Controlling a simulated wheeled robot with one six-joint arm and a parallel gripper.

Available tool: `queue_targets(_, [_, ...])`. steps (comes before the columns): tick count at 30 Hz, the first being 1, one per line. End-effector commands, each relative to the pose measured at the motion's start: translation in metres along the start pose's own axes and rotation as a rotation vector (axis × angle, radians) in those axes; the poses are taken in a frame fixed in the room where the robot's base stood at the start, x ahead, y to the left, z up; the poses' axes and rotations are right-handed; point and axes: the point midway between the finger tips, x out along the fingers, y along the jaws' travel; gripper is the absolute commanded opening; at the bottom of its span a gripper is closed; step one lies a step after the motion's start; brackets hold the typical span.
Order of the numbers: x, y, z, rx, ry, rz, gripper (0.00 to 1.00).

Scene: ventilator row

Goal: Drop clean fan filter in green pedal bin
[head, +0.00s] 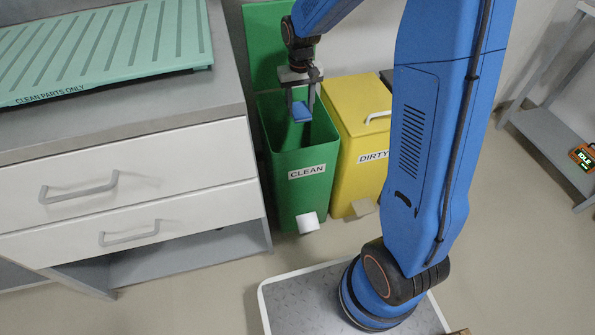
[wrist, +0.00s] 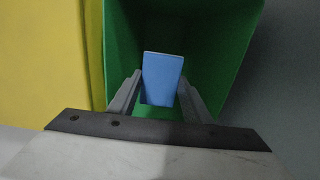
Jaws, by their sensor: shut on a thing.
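The blue fan filter (head: 301,112) is held between the fingers of my gripper (head: 303,98), over the open mouth of the green pedal bin (head: 300,205) labelled CLEAN. In the wrist view the filter (wrist: 162,78) sits between the two fingertips of my gripper (wrist: 160,92), with the green bin's inner walls (wrist: 225,50) around and below it. The green bin's lid (head: 265,45) stands raised at the back. The filter's exact height against the rim is hard to tell.
A yellow bin (head: 350,145) labelled DIRTY, lid shut, stands right beside the green one. A grey-topped drawer cabinet (head: 130,180) with a green mat (head: 110,45) is on the left. A grey shelf (head: 550,140) with an orange device (head: 584,156) is at the right.

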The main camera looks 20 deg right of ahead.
Motion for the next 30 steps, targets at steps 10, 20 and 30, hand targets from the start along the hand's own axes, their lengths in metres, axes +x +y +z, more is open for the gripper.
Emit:
queue_targets(10, [0.002, 0.0, 0.0, 0.0, 0.001, 0.0, 0.23])
queue_targets(20, [0.002, 0.0, 0.0, 0.0, 0.001, 0.0, 0.66])
queue_targets(30, [-0.028, 0.0, -0.001, 0.0, 0.005, -0.001, 0.66])
